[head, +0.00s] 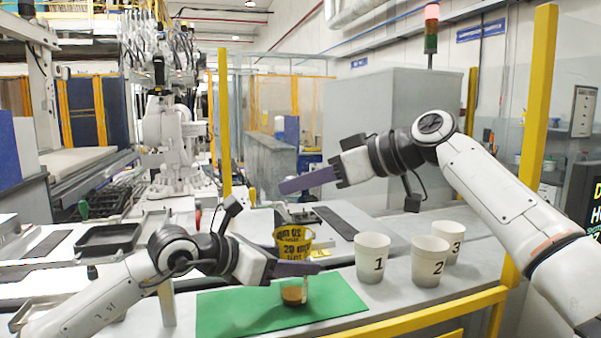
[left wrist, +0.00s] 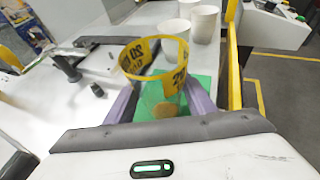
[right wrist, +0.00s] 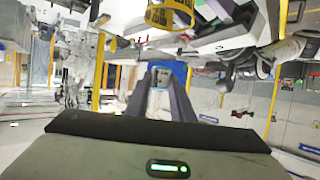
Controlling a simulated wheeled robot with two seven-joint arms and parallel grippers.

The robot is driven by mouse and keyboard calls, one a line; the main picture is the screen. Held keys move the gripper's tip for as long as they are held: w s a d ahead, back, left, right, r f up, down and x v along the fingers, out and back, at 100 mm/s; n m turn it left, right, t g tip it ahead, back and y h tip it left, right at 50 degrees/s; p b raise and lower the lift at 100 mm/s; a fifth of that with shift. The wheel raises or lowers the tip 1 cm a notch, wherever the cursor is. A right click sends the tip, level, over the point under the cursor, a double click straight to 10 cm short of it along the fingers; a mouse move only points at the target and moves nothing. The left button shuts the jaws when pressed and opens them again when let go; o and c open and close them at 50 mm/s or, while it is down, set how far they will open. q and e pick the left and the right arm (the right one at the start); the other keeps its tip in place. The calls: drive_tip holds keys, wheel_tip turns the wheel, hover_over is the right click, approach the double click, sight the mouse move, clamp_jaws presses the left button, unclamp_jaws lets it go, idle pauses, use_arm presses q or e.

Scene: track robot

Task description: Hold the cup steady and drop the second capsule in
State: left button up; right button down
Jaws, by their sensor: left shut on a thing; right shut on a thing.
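A clear cup with a yellow lettered band (head: 292,240) stands upright on a green mat (head: 225,315), with something brown at its bottom. My left gripper (head: 297,268) is shut around the cup below the band. The left wrist view shows the cup (left wrist: 155,58) between purple fingers (left wrist: 162,100). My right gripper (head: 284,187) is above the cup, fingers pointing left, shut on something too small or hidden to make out. In the right wrist view its fingers (right wrist: 167,92) are close together, and the yellow band (right wrist: 170,14) shows at the top. No capsule can be made out.
White cups marked 1 (head: 372,258), 2 (head: 428,262) and 3 (head: 447,241) stand right of the mat. A dark tray (head: 108,238) lies at the left. A yellow rail (head: 420,314) runs along the table's front right edge, and a yellow post (head: 535,120) stands at the right.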

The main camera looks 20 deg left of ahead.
idle(0.5)
wheel_tip(320, 180, down, 7)
drive_tip(key=shift+r, duration=0.2)
idle(0.6)
idle(0.4)
drive_tip(key=c, duration=1.5)
unclamp_jaws()
drive_tip(key=shift+o, duration=0.2)
idle(0.5)
wheel_tip(320, 180, up, 6)
idle(0.6)
use_arm(q)
drive_tip(key=o, duration=1.2)
